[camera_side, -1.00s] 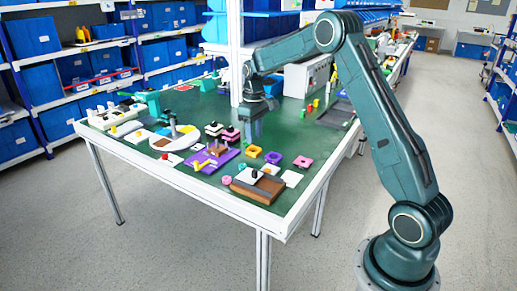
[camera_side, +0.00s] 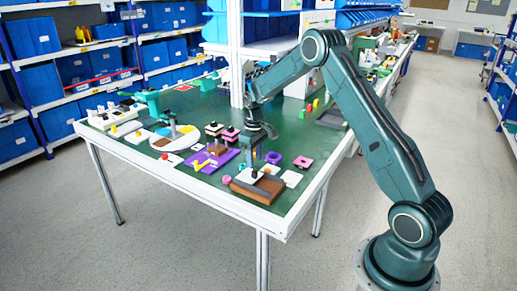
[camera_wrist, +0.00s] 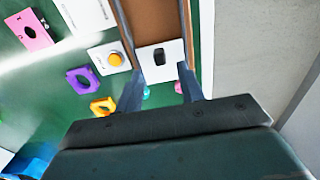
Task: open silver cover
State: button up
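A brown box (camera_side: 259,192) stands near the table's front corner. A pale, silver-white plate (camera_side: 243,176) with a black knob (camera_side: 254,175) lies on it and looks like the silver cover. In the wrist view the plate (camera_wrist: 146,66) covers the near end of the brown box (camera_wrist: 155,18), with its knob (camera_wrist: 159,57) near the middle. My gripper (camera_side: 257,154) hangs just above the plate, pointing down. In the wrist view my gripper (camera_wrist: 161,92) is open, its fingers on either side of the plate's near edge. Nothing is between them; contact is not clear.
A white panel with an orange button (camera_wrist: 115,59), a purple block (camera_wrist: 83,80) and an orange block (camera_wrist: 102,105) lie left of the box in the wrist view. The table edge (camera_wrist: 200,60) is close.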

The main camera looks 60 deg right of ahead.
aim_at(255, 170)
jog(key=shift+f, duration=2.4)
grip_shut()
